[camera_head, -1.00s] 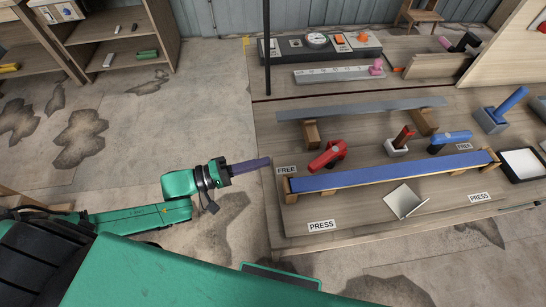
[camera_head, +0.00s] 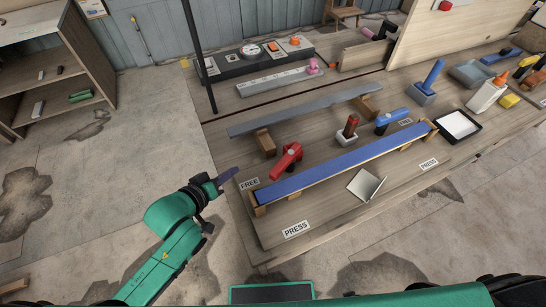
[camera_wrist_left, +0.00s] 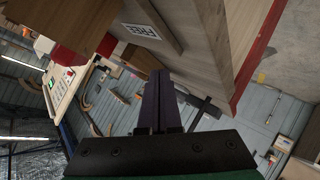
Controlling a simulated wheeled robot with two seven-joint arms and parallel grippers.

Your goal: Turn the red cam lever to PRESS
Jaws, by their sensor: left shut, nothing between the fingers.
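The red cam lever (camera_head: 287,158) sits at the left end of the long blue bar (camera_head: 345,162) on the workbench, its handle turned towards the back. A FREE label (camera_head: 249,184) lies left of it, and a PRESS label (camera_head: 297,229) lies nearer the front edge. My left gripper (camera_head: 228,176) is shut and empty, just left of the FREE label and apart from the lever. My right gripper is not in view.
A grey strip (camera_head: 305,110) on wooden blocks lies behind the red lever. A small tilted plate (camera_head: 366,184) lies in front of the bar. A dark post (camera_head: 200,55) rises at the bench's left.

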